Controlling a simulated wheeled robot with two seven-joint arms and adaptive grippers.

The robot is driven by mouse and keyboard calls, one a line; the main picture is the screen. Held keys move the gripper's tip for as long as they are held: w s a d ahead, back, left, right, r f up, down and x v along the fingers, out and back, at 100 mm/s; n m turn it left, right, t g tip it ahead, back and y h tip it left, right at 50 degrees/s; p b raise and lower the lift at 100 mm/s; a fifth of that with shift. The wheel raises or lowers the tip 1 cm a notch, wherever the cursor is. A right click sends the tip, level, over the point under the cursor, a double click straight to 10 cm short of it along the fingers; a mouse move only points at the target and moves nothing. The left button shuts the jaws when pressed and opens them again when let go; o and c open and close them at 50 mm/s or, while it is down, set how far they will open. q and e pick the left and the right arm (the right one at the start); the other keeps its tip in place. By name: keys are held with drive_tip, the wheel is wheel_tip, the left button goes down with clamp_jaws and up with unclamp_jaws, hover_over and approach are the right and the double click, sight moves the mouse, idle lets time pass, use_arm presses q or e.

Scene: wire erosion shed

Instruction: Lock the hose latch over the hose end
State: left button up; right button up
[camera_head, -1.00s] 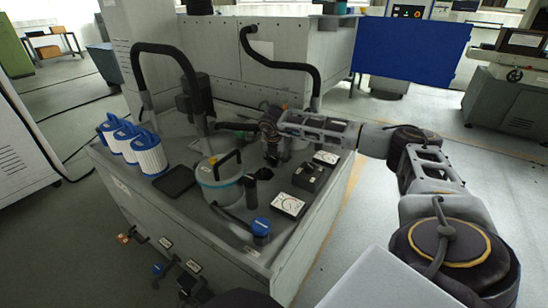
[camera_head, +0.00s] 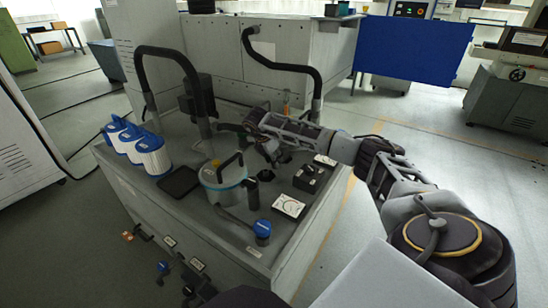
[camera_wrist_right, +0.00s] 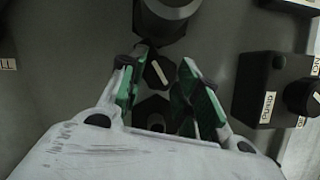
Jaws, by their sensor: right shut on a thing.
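My right gripper (camera_head: 268,152) is low over the grey bench top, beyond the round lidded pot. The right wrist view shows its green-padded fingers (camera_wrist_right: 158,80) closed in on a small dark part with a pale mark (camera_wrist_right: 157,74), which looks like the hose latch. A dark round fitting (camera_wrist_right: 168,14), perhaps the hose end, lies just past the fingertips. I cannot tell whether the latch touches it. In the head view my right arm and gripper hide this spot. My left gripper is not in view.
A black knob box (camera_wrist_right: 268,88) is close to the right of the gripper. Black hoses (camera_head: 290,66) rise behind.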

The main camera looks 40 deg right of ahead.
drive_tip(key=m+p, duration=0.1)
drive_tip(key=m, duration=0.1)
drive_tip(key=m+g+p, duration=0.1)
drive_tip(key=m, duration=0.1)
drive_tip(key=shift+w+r+g, duration=0.1)
drive_tip(key=shift+w+g, duration=0.05)
drive_tip(key=shift+g, duration=0.15)
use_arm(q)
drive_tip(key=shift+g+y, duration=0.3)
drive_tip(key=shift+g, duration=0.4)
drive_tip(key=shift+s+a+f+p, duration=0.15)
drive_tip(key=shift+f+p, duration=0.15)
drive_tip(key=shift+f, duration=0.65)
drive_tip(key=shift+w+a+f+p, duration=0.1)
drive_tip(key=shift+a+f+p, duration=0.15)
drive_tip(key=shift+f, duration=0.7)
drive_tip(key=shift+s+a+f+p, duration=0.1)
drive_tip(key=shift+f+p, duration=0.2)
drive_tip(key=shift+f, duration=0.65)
use_arm(e)
drive_tip(key=shift+w+d+m+g, duration=0.1)
drive_tip(key=shift+m+g, duration=0.3)
drive_tip(key=shift+m, duration=0.9)
drive_tip(key=o, duration=0.8)
drive_tip(key=shift+y, duration=0.3)
drive_tip(key=shift+c, duration=0.2)
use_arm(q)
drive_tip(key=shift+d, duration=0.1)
